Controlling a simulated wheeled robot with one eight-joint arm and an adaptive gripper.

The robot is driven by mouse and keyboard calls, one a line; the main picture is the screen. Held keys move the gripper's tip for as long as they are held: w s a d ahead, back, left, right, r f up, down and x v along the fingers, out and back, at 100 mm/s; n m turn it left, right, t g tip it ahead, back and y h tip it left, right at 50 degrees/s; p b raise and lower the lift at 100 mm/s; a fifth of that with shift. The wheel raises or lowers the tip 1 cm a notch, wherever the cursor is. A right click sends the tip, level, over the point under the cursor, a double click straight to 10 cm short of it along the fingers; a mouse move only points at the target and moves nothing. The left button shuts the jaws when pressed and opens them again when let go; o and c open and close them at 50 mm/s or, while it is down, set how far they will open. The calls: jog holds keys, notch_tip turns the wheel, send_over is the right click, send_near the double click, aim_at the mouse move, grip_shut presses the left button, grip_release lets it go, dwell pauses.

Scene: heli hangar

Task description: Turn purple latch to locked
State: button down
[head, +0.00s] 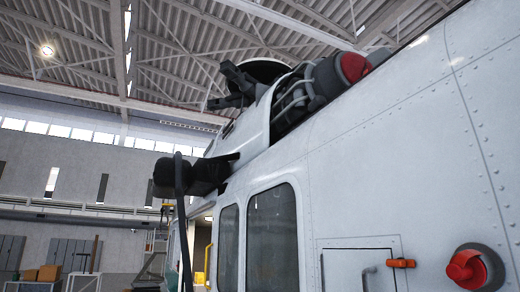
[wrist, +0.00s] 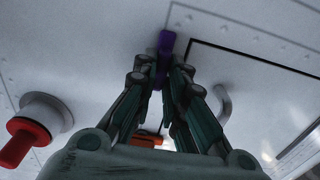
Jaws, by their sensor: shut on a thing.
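The purple latch (wrist: 166,42) shows in the wrist view at the upper middle, on the white panelled skin beside the corner of a dark-outlined hatch (wrist: 262,90). My gripper (wrist: 161,70) is shut on the latch, with a dark finger on each side of it. The latch looks roughly lengthwise between the fingers, and its lower part is partly hidden by them. I cannot read any lock marking. The purple latch and my gripper cannot be made out in the head view.
An orange latch (head: 402,264) sits at the hatch's right edge; it also shows behind my fingers (wrist: 148,140). A grey handle (head: 369,278) is on the hatch. A red knob (head: 467,268) sticks out at right, and in the wrist view at left (wrist: 25,145).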

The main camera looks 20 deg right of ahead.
jog(key=shift+w+a+r+n, duration=0.1)
jog(key=shift+w+r+n, duration=0.05)
jog(key=shift+w+n, duration=0.2)
jog(key=shift+w+f+n+b, duration=0.1)
jog(key=shift+n+b, duration=0.6)
jog(key=shift+n, duration=2.2)
jog(key=shift+w+f+n+b, duration=0.15)
jog(key=shift+n+b, duration=0.6)
jog(key=shift+n, duration=2.1)
jog(key=shift+f+n+b, duration=0.1)
jog(key=shift+n+b, duration=0.6)
jog(key=shift+n, duration=2.2)
jog(key=shift+r, duration=0.1)
jog(key=c, duration=1.6)
grip_release()
jog(key=shift+w, duration=0.15)
jog(key=shift+c, duration=0.2)
